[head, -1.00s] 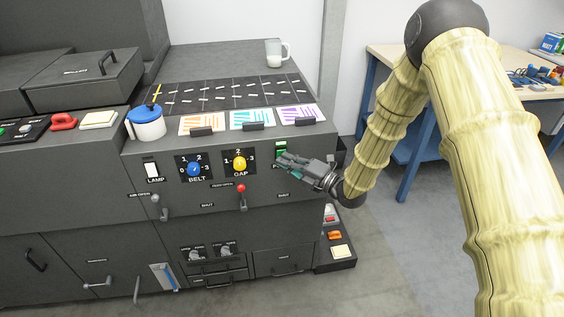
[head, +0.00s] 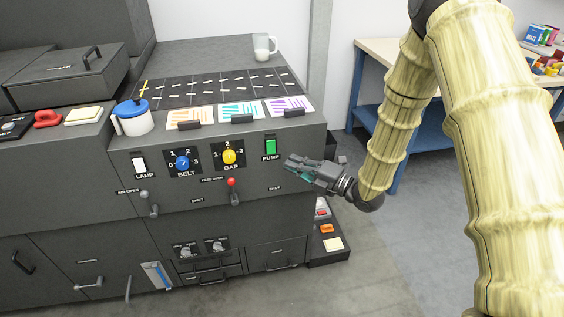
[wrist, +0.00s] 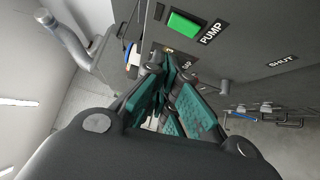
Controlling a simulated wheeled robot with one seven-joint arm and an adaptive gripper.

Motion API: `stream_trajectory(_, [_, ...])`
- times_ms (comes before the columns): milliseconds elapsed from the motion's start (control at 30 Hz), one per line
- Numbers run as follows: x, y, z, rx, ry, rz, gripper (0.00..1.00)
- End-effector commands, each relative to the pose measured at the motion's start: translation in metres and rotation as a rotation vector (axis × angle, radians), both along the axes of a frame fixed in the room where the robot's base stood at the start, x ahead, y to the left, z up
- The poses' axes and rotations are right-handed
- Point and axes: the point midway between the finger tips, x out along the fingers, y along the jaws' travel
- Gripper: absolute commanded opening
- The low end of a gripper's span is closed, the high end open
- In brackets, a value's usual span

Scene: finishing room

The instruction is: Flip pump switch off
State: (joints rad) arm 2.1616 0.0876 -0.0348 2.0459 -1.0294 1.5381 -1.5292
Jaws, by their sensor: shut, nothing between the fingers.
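The pump switch (head: 270,147) is a green rocker on the machine's dark front panel, above the PUMP label, at the right end of the control row. It also shows in the wrist view (wrist: 186,22) at the top, beside its label. My gripper (head: 289,164) is just right of and below the switch in the head view, apart from it. Its fingers are shut and empty. In the wrist view the green-padded fingers (wrist: 172,88) lie below the switch. Whether the rocker is tilted on or off is too small to tell.
Left of the switch are the yellow GAP knob (head: 230,156), blue BELT knob (head: 183,162) and white LAMP switch (head: 139,165). A red-tipped lever (head: 232,184) sticks out below GAP. A workbench (head: 385,55) stands behind my arm.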

Motion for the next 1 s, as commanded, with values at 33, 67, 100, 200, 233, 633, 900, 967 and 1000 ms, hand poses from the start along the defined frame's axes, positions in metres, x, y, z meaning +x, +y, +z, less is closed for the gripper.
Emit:
stream_trajectory(33, [-0.005,-0.008,0.0,0.0,-0.001,-0.002,0.0])
stream_trajectory(67, [-0.008,-0.012,0.001,0.0,-0.001,-0.002,0.0])
stream_trajectory(100, [-0.011,-0.016,0.001,0.0,-0.001,-0.003,0.0])
stream_trajectory(200, [-0.017,-0.024,0.002,-0.001,-0.001,-0.001,0.0])
stream_trajectory(233, [-0.019,-0.026,0.003,0.0,0.0,0.0,0.0])
stream_trajectory(633, [-0.024,-0.033,0.005,0.001,-0.002,0.001,0.0])
stream_trajectory(900, [-0.024,-0.033,0.003,0.001,0.004,-0.001,0.0])
stream_trajectory(967, [-0.025,-0.033,-0.003,0.004,0.031,-0.011,0.0])
stream_trajectory(1000, [-0.027,-0.034,-0.011,0.01,0.067,-0.024,0.0])
